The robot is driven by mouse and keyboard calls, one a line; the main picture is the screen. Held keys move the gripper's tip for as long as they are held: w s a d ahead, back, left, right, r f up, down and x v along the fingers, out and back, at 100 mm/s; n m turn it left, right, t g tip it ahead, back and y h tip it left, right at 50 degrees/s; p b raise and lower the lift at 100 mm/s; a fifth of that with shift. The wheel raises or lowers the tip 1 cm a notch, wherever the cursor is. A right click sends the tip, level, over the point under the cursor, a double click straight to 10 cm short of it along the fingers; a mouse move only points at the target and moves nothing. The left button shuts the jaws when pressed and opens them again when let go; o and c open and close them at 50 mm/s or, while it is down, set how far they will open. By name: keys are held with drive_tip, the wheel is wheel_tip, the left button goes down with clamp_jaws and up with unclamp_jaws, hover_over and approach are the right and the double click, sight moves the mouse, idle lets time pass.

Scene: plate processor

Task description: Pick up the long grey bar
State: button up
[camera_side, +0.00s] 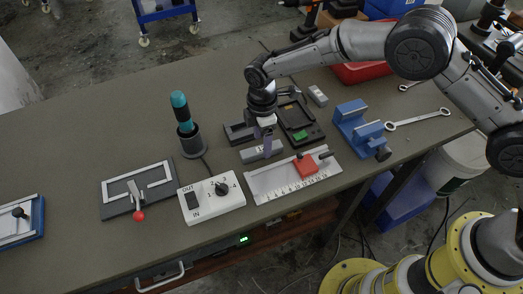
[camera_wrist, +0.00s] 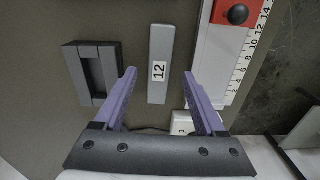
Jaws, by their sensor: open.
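The long grey bar (camera_wrist: 160,40), light grey with a white label reading 12, lies flat on the bench in the wrist view. In the side view my gripper (camera_side: 267,143) points down over the bar. Its fingertips appear above the bar; I cannot tell the exact height.
A dark slotted block (camera_wrist: 92,72) is left of the bar in the wrist view. The white ruler plate (camera_side: 258,187) with a red slider (camera_side: 306,165) lies close by. A white switch box (camera_side: 212,204), a teal-handled tool (camera_side: 181,108) and a blue vise (camera_side: 352,122) stand around.

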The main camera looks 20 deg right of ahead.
sight(261, 149)
wheel_tip(261, 149, down, 4)
drive_tip(key=shift+w+r, duration=0.1)
drive_tip(key=shift+r, duration=0.2)
clamp_jaws()
